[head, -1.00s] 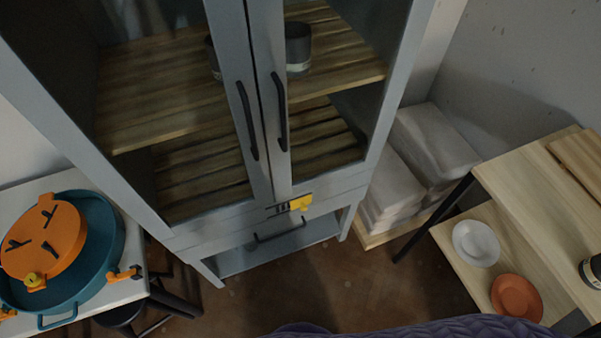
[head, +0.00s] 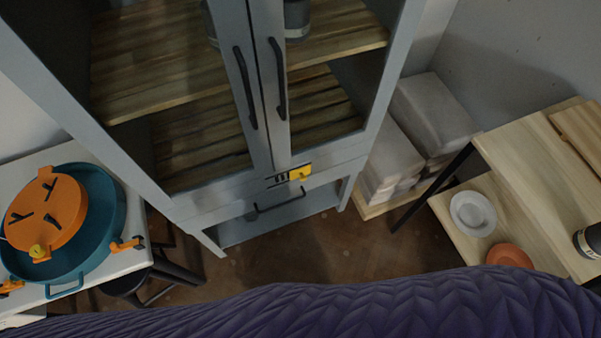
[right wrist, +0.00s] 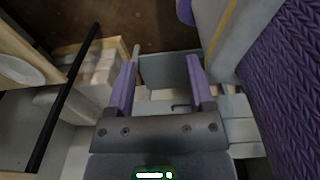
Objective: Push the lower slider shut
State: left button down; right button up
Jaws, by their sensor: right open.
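The tall grey-blue cabinet (head: 215,210) has two closed glass doors above and a lower slider (head: 270,226) at its base. A dark bar handle (head: 280,204) shows near the slider, below a yellow label. I cannot tell from the head view how far the slider stands out. In the right wrist view my right gripper (right wrist: 162,66) is open, its purple fingers apart with nothing between them. A grey panel (right wrist: 165,75) at the cabinet's base shows beyond and between the fingers; contact cannot be told. My left gripper is in neither view.
A white table (head: 130,262) with a teal pan and orange lid stands left, a dark stool (head: 125,284) beside it. Wrapped grey blocks (head: 425,115) are stacked right of the cabinet. A wooden shelf unit (head: 530,170) holds plates at right. Brown floor before the cabinet is clear.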

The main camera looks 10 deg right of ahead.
jog(key=shift+a, duration=0.1)
jog(key=t+y+b, duration=0.5)
jog(key=t+b, duration=1.1)
jog(key=b, duration=2.5)
send_near(304, 180)
jog(key=b+x, duration=0.4)
jog(key=x, duration=0.5)
jog(key=shift+w+a, duration=0.1)
jog(key=shift+w, duration=0.25)
jog(key=shift+w+r, duration=0.1)
jog(key=c, duration=0.9)
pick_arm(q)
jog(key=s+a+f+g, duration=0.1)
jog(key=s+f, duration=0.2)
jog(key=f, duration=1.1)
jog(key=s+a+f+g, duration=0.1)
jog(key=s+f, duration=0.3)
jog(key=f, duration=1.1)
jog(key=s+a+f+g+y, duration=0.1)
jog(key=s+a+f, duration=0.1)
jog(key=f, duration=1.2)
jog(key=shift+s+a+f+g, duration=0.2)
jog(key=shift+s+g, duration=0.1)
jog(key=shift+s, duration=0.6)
pick_arm(e)
grip_shut()
